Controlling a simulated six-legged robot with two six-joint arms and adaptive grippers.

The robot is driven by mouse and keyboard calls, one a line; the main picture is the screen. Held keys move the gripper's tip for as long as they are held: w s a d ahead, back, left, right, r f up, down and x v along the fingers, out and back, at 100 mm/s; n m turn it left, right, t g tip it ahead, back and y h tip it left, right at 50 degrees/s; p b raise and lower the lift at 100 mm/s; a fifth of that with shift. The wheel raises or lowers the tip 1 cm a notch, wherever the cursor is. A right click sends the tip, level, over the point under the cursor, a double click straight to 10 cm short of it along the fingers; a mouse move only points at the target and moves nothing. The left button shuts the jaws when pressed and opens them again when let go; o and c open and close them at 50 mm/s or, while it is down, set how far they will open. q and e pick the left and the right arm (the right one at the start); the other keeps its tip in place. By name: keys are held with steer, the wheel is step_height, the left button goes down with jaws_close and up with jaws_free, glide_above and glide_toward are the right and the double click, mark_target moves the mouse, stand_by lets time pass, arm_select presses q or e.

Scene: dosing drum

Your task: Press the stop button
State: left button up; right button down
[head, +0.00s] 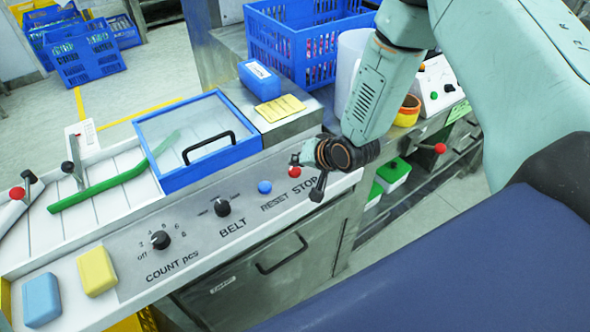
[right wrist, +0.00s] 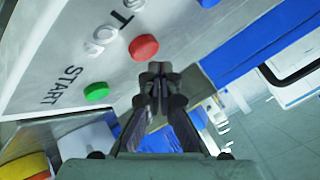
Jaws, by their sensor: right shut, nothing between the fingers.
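The red stop button (right wrist: 144,47) sits on the pale panel beside the STOP lettering in the right wrist view. In the head view the stop button (head: 294,159) shows only in part behind my right gripper (head: 305,165). That gripper is shut and empty. In the right wrist view its fingertips (right wrist: 157,70) appear close beside the red button, near the panel edge; I cannot tell whether they touch it. The green start button (right wrist: 96,92) lies further left, by the START lettering. My left gripper is not in view.
A blue reset button (head: 264,187), a belt knob (head: 222,207) and a count knob (head: 160,240) line the panel. A blue-framed clear lid (head: 190,140) lies behind them. A blue box (head: 259,79) and a blue crate (head: 305,45) stand further back.

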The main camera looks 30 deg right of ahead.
steer(key=shift+s+a+f, duration=0.15)
steer(key=shift+f, duration=0.15)
steer(key=shift+f, duration=0.1)
steer(key=shift+b, duration=0.3)
steer(key=shift+f, duration=0.25)
steer(key=shift+f+b, duration=0.25)
steer(key=shift+b, duration=0.1)
steer(key=shift+r, duration=0.2)
stand_by(0.5)
steer(key=shift+r+p, duration=0.75)
